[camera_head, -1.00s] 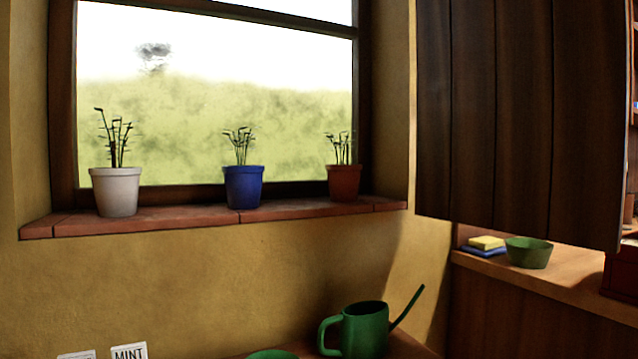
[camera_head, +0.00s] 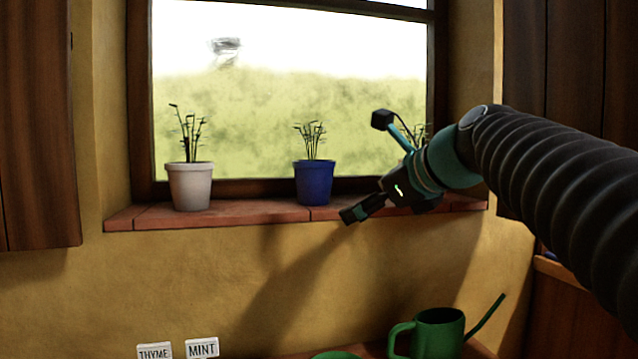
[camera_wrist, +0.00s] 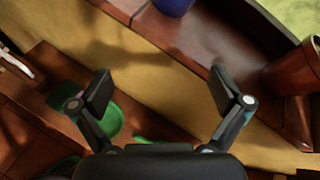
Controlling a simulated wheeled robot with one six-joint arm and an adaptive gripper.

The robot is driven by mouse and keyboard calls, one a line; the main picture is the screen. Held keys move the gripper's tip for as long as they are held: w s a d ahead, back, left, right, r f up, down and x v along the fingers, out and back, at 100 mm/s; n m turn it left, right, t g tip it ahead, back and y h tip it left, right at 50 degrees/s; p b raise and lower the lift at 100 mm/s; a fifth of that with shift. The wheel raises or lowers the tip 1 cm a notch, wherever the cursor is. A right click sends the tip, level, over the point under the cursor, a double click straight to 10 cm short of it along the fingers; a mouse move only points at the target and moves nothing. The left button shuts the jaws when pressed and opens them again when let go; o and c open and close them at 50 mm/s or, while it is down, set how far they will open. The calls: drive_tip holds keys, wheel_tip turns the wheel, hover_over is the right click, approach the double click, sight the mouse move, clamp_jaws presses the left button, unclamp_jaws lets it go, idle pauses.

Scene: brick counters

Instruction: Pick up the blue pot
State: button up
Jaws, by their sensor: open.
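The blue pot (camera_head: 314,184) holds a small dark plant and stands upright on the brick window sill, between the white pot and my gripper. Its lower part also shows at the top of the wrist view (camera_wrist: 173,5). My gripper (camera_head: 352,212) is in front of the sill, to the right of the blue pot and apart from it. In the wrist view my gripper (camera_wrist: 160,92) has its two fingers spread wide with nothing between them.
A white pot (camera_head: 190,187) stands left on the sill (camera_head: 250,214). A terracotta pot (camera_wrist: 293,70) stands to the right, mostly hidden by my arm in the head view. Below are a green watering can (camera_head: 438,335) and MINT (camera_head: 202,348) and THYME (camera_head: 154,351) labels.

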sight(325, 172)
drive_tip(key=w+a+r+m+y, duration=0.1)
drive_tip(key=w+r+m+y, duration=0.1)
drive_tip(key=w+r+m, duration=0.3)
drive_tip(key=shift+n+t, duration=0.4)
drive_tip(key=shift+n, duration=0.1)
drive_tip(key=w+a, duration=0.2)
drive_tip(key=w+a+f, duration=0.1)
drive_tip(key=w+a, duration=0.1)
drive_tip(key=a, duration=0.1)
drive_tip(key=shift+a, duration=0.15)
drive_tip(key=shift+r+p+x, duration=0.15)
drive_tip(key=shift+p+x, duration=0.05)
drive_tip(key=shift+x, duration=1.2)
drive_tip(key=shift+r+p+x, duration=0.1)
drive_tip(key=shift+p+x, duration=0.05)
drive_tip(key=shift+x, duration=1.25)
drive_tip(key=shift+w+r, duration=0.1)
drive_tip(key=c, duration=1.4)
